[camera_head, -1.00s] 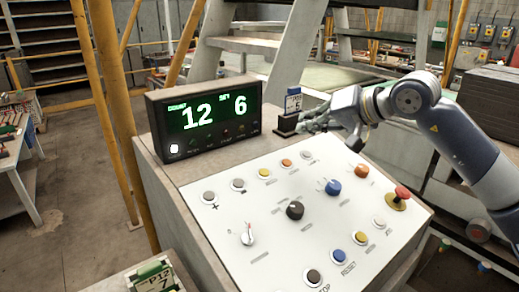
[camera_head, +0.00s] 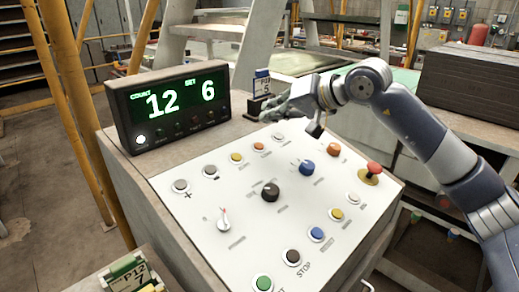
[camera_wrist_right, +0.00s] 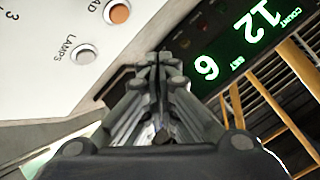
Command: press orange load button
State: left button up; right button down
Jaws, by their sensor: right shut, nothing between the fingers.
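The orange load button (camera_head: 258,146) is a small round button in the top row of the white sloped control panel (camera_head: 190,215). In the right wrist view an orange button (camera_wrist_right: 119,14) sits at upper left, beside a partly cut label ending in "AD". My right gripper (camera_head: 268,113) is above the panel's back edge, behind the button and apart from it. It also shows in the wrist view (camera_wrist_right: 156,60), with its fingers together and empty. My left gripper is not in view.
A display (camera_head: 170,105) reading 12 and 6 stands behind the panel at left. A pale LAMPS button (camera_head: 278,136) is just right of the orange one. A larger orange knob (camera_head: 333,149), a blue knob (camera_head: 306,167) and a red mushroom button (camera_head: 373,168) are further right.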

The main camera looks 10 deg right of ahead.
jog(key=f+b, duration=0.1)
jog(key=f, duration=0.1)
jog(key=w+f+b, duration=0.1)
jog(key=a+f+b, duration=0.1)
jog(key=f, duration=0.1)
jog(key=shift+w+f, duration=0.25)
jog(key=shift+f, duration=0.05)
jog(key=shift+f, duration=0.1)
dwell(1.0)
jog(key=shift+f+b, duration=0.3)
jog(key=shift+b, duration=0.05)
jog(key=shift+w+a+f+b, duration=0.1)
jog(key=shift+w+f+b, duration=0.05)
jog(key=shift+f+b, duration=0.25)
dwell(0.5)
jog(key=shift+r, duration=0.15)
jog(key=shift+s+r+p, duration=0.2)
jog(key=shift+r+p, duration=0.15)
jog(key=shift+r, duration=0.3)
jog(key=shift+s+d+r+p, duration=0.2)
jog(key=shift+r+p, duration=0.2)
jog(key=shift+r, duration=0.4)
jog(key=shift+s+d+r+p, duration=0.2)
jog(key=shift+r+p, duration=0.2)
jog(key=shift+r, duration=0.4)
jog(key=shift+s+d+r+p, duration=0.15)
jog(key=shift+r+p, duration=0.25)
jog(key=shift+r, duration=0.4)
